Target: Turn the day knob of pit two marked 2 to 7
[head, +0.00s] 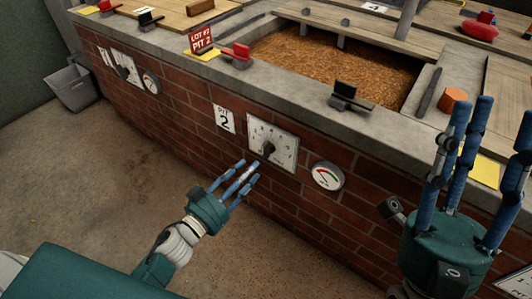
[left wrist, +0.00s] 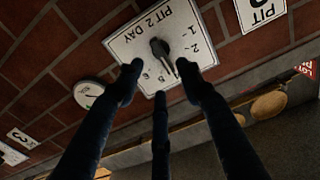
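The day knob of pit two (head: 268,149) is a black pointer knob on a white numbered plate (head: 287,153) on the brick wall. In the left wrist view the knob (left wrist: 160,47) and its plate, lettered PIT 2 DAY (left wrist: 131,42), appear upside down. The pointer slants down and right in that view; a finger covers numbers near its tip, so I cannot tell its exact number. My left gripper (head: 240,178) is open and empty, its spread blue fingers in front of the plate, apart from the knob. My right gripper (head: 470,165) is open and empty, fingers up.
A PIT 2 sign (head: 224,119) is left of the plate, a round gauge (head: 327,176) right of it. Above runs a concrete ledge (head: 300,95) around a grain-filled pit (head: 335,70). A grey bin (head: 73,88) stands far left. The floor (head: 90,170) is clear.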

